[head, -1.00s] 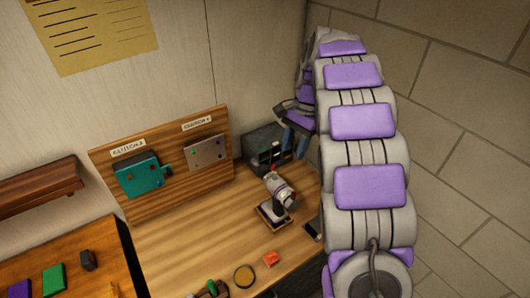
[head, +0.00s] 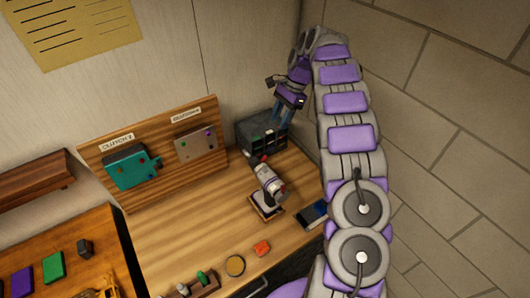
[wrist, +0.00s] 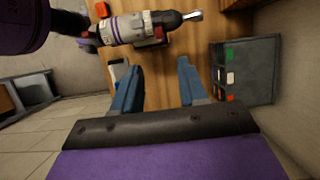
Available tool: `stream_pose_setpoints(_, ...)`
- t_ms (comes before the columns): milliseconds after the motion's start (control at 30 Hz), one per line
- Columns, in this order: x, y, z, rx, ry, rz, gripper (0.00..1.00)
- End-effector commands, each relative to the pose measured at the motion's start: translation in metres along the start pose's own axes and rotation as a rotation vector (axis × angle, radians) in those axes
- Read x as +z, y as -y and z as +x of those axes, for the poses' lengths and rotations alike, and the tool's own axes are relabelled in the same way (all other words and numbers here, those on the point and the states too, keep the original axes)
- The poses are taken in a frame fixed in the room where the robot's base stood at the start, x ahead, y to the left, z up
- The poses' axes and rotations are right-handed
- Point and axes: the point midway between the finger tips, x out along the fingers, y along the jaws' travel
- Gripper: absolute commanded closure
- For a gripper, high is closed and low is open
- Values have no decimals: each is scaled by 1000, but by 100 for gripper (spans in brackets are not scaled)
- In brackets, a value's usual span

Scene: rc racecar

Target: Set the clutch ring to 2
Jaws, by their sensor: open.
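A white and dark power drill (head: 267,180) with a purple band stands upright on a small square base on the workbench. It also shows at the top of the wrist view (wrist: 128,28), its bit pointing right. The clutch ring seems to be the dark collar near its nose (wrist: 152,22); its setting is too small to read. My gripper (head: 281,116) is open and empty, fingers pointing down, above the back of the bench beyond the drill. In the wrist view its blue fingers (wrist: 156,72) are apart, touching nothing, with the drill ahead of them.
A dark compartment bin (head: 262,133) stands behind the drill, below my gripper. A wooden board (head: 168,158) holds a teal box (head: 131,168) and a grey plate (head: 196,145) under clutch labels. A phone-like slab (head: 312,214) lies right of the drill. The bench's middle is clear.

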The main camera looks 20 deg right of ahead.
Motion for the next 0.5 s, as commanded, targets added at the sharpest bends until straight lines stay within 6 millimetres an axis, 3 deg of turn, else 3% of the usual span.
stream_pose_setpoints(500, 4, -1, 95, 5, -4, 3, 57)
